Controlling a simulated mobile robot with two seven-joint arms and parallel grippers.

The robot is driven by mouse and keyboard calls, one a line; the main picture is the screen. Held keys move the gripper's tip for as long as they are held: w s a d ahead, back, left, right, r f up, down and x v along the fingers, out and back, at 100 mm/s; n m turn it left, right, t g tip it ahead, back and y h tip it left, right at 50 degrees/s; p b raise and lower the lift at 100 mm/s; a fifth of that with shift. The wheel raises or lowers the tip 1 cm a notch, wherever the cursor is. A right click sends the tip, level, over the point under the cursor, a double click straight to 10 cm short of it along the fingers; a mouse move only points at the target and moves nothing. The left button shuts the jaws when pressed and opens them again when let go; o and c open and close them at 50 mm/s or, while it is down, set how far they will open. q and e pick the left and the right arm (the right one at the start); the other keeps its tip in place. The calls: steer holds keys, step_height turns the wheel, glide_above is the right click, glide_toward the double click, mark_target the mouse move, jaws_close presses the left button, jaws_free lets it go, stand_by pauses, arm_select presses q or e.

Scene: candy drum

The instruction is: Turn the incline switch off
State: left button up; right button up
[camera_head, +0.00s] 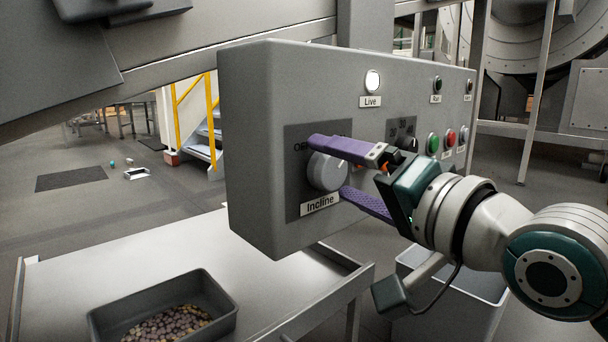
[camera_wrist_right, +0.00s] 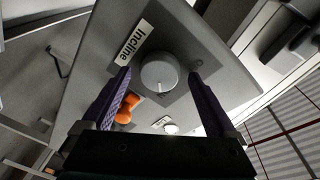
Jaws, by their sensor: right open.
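The incline switch is a round light-grey knob (camera_head: 325,173) on a dark plate at the left end of the grey control box. The "Incline" label (camera_head: 320,203) is below it, and lettering at its upper left is partly hidden by a finger. My right gripper (camera_head: 329,166) is open, with one purple finger above the knob and the other below it. In the right wrist view, the knob (camera_wrist_right: 160,72) sits between the two spread fingertips, with a gap on each side. My left gripper is not in view.
The grey control box (camera_head: 260,110) also has a lit "Live" lamp (camera_head: 372,81), a second dial (camera_head: 408,142) partly behind my gripper, and green (camera_head: 432,144) and red (camera_head: 450,137) buttons. Below is a table with a dark tray (camera_head: 215,317) of candies.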

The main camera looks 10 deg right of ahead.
steer(key=c, duration=1.4)
steer(key=shift+o, duration=0.2)
steer(key=shift+n, duration=0.4)
steer(key=n+p, duration=0.1)
steer(key=n, duration=0.2)
steer(key=shift+p, duration=0.3)
steer(key=n+y, duration=0.1)
steer(key=n, duration=0.3)
steer(key=shift+f+n+t+p, duration=0.1)
steer(key=shift+n+t+p, duration=0.3)
steer(key=n+y, duration=0.1)
steer(key=n, duration=0.5)
steer(key=shift+f, duration=0.1)
steer(key=n+y, duration=0.1)
steer(key=n, duration=0.3)
steer(key=shift+n+g, duration=0.3)
steer(key=shift+n+y, duration=0.3)
steer(key=shift+n, duration=0.2)
